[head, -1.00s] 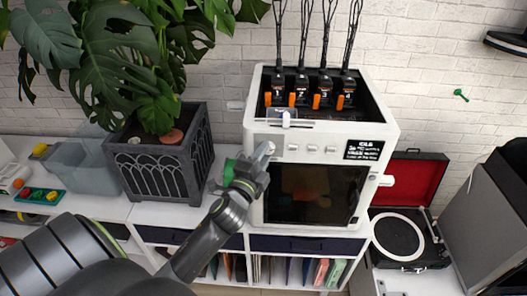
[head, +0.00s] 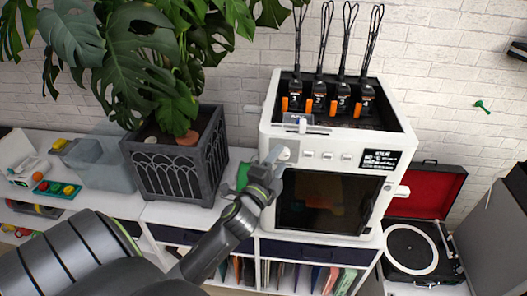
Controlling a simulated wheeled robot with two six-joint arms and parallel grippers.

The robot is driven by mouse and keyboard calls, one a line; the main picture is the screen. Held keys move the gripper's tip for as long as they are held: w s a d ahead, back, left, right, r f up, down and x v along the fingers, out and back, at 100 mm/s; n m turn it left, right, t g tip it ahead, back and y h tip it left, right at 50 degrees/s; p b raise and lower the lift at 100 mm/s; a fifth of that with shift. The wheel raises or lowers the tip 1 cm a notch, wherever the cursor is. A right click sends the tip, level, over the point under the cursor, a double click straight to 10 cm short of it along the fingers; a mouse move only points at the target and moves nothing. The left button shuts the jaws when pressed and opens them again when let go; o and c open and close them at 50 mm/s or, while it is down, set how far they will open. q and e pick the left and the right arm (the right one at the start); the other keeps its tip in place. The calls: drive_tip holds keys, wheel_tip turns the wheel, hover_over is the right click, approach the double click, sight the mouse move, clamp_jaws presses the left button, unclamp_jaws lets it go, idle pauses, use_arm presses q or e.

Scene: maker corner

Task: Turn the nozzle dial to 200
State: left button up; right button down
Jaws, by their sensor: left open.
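The white printer (head: 395,190) stands on the shelf unit with a dark window in its front. A row of small pale dials (head: 328,155) runs along the strip above the window; their markings are too small to read. My left gripper (head: 275,155) is open at the left end of this strip, its fingertips close to the front face. It covers part of the panel there, and I cannot tell whether it touches a dial. The nozzle dial cannot be told apart by any label. My right gripper is out of view.
A dark planter (head: 180,175) with a large leafy plant stands left of the printer, close to my left arm. A record player (head: 412,250) with a red-lined lid is at the right. Several black tools with orange parts stand in the printer's open top.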

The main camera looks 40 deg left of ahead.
use_arm(q)
drive_tip(key=b+v, duration=0.5)
drive_tip(key=v, duration=1.2)
wheel_tip(320, 180, down, 39)
drive_tip(key=a+n+g+b, duration=0.2)
drive_tip(key=n+g+b, duration=0.3)
drive_tip(key=n+g, duration=0.25)
drive_tip(key=s+f+n+g+h+b, duration=0.1)
drive_tip(key=s+f+n+g, duration=0.15)
drive_tip(key=s+f, duration=0.45)
drive_tip(key=s+f+n+g+h+b, duration=0.1)
drive_tip(key=s+f+g, duration=0.25)
drive_tip(key=f, duration=0.75)
drive_tip(key=s+d+f+n+g+b, duration=0.1)
drive_tip(key=s+f+n+g, duration=0.1)
drive_tip(key=s+f, duration=0.4)
drive_tip(key=s+d+f+n+g+b, duration=0.1)
drive_tip(key=s+f+n+g, duration=0.1)
drive_tip(key=s+f, duration=0.4)
drive_tip(key=s, duration=0.4)
drive_tip(key=shift+s, duration=0.4)
